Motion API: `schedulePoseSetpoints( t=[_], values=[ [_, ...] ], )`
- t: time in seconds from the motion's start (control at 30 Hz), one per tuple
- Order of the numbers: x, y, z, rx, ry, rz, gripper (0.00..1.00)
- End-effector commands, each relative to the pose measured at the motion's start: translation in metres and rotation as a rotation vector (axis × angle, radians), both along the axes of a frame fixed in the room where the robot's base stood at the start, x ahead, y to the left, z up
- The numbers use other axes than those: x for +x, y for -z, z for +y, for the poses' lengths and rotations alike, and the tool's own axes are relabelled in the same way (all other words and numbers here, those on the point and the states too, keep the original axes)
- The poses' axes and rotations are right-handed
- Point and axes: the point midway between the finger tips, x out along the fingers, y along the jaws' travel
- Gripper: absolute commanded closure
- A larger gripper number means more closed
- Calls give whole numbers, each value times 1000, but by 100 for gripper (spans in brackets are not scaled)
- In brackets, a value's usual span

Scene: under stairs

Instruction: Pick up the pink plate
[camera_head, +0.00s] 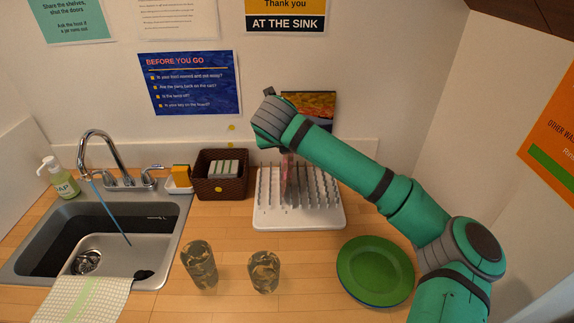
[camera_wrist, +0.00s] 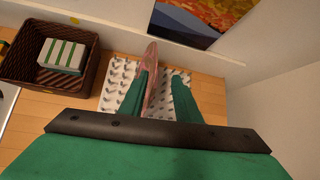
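The pink plate (camera_head: 287,184) stands on edge in the white dish rack (camera_head: 298,219) on the counter. In the wrist view the plate (camera_wrist: 151,62) shows almost edge-on, with its lower part partly behind the left finger. My gripper (camera_wrist: 161,78) points down at the rack with its two green fingers spread. The plate is at the inner side of the left finger, and a gap shows between it and the right finger. In the head view my arm reaches in from the right and its wrist hides most of the fingers.
A brown basket (camera_head: 221,190) stands left of the rack, with a sponge dish (camera_head: 178,184) beside it. Two glasses (camera_head: 199,268) (camera_head: 264,272) and a green plate stack (camera_head: 375,268) are in front. A picture (camera_head: 309,105) is behind the rack. The sink (camera_head: 150,233) is left.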

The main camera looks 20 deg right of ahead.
Motion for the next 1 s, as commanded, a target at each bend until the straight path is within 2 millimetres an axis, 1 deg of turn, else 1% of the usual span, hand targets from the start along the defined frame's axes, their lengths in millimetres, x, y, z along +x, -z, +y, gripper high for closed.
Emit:
schedulePoseSetpoints(
  t=[0.1,0.27,0.5,0.6,0.9,0.93,0.97,1.0],
  values=[
    [8,8,-2,1,-2,0,70],
    [14,15,-2,1,-5,2,70],
    [36,39,-9,1,-5,3,70],
    [42,45,-13,1,-5,1,70],
    [45,48,-14,0,-6,0,70],
    [45,48,-14,0,-6,0,75],
    [45,48,-14,0,-6,0,82],
    [45,48,-14,0,-6,0,92]
  ],
)
